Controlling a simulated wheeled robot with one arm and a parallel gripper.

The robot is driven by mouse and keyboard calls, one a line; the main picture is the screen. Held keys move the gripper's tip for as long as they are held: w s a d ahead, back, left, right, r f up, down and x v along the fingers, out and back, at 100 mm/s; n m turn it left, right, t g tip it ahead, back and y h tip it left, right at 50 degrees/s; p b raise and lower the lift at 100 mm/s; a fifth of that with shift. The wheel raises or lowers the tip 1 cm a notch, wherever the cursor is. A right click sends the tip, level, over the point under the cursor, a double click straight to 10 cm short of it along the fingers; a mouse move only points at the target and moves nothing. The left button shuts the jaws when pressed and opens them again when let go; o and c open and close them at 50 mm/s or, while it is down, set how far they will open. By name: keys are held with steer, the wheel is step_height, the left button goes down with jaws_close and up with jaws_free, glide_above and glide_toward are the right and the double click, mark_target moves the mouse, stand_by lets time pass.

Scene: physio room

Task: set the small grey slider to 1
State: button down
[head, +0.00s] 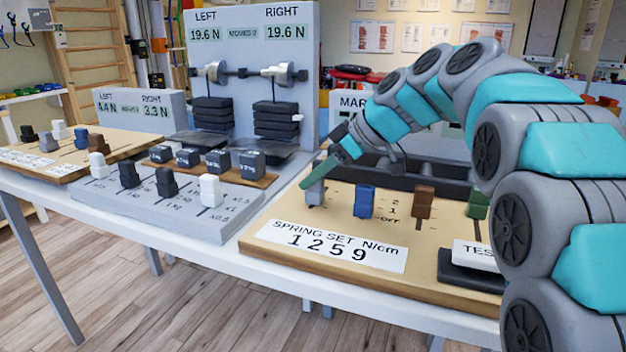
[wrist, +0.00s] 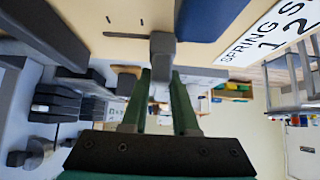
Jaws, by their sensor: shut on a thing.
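The grey slider (head: 314,193) stands at the left end of the row on the tan spring-set board (head: 262,226). My gripper (head: 312,180) reaches down to it from the upper right, its green fingers shut on the knob. In the wrist view the grey slider (wrist: 162,48) shows at the tips of the two fingers (wrist: 162,75). Marks reading 2, 1 and OFF (head: 392,211) are printed right of the blue slider. I cannot tell which mark the grey slider is level with.
On the same board, the blue slider (head: 365,200) stands right beside the grey one, then brown (head: 424,201) and green (head: 478,204) sliders. A grey panel (head: 215,228) with black and white knobs lies left. A board farther left holds another grey knob (head: 47,142).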

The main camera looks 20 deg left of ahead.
steer(key=shift+w+d+b, duration=0.1)
steer(key=shift+w+b, duration=0.4)
steer(key=shift+w, duration=0.7)
steer(key=c, duration=0.7)
jaws_free()
steer(key=shift+b+v, duration=0.3)
steer(key=shift+v, duration=3.65)
